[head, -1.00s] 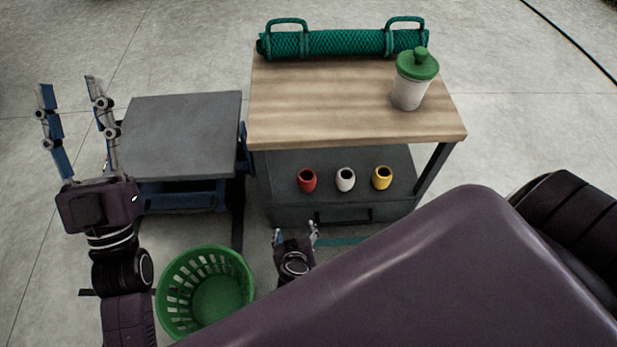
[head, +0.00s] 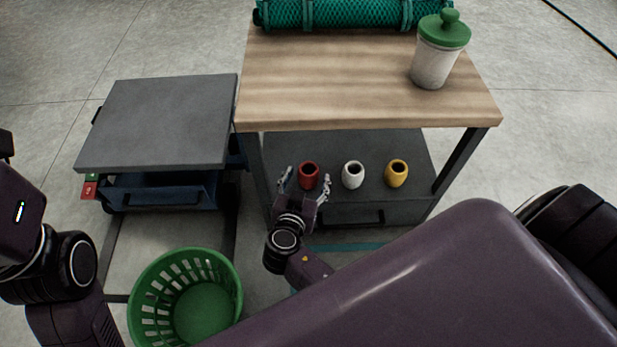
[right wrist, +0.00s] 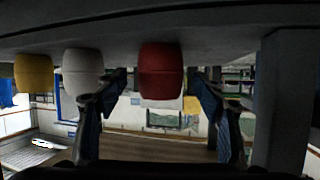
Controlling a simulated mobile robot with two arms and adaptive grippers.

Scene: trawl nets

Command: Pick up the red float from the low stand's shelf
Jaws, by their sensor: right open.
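The red float (head: 308,172) stands on the dark grey lower shelf (head: 375,147) of the wood-topped stand (head: 360,82), leftmost in a row with a white float (head: 353,175) and a yellow float (head: 397,173). My right gripper (head: 306,184) is open at the shelf's front, one finger to each side of the red float in the picture. In the right wrist view, which is upside down, the red float (right wrist: 160,72) shows between the two fingertips, with gaps on both sides. I cannot tell how deep it sits between them. My left gripper is out of frame.
A green net roll (head: 345,12) and a white jar with green lid (head: 438,55) are on the wooden top. The stand's leg (head: 460,160) is right of the floats. A grey-topped cart (head: 165,120) is at left, a green basket (head: 185,300) on the floor.

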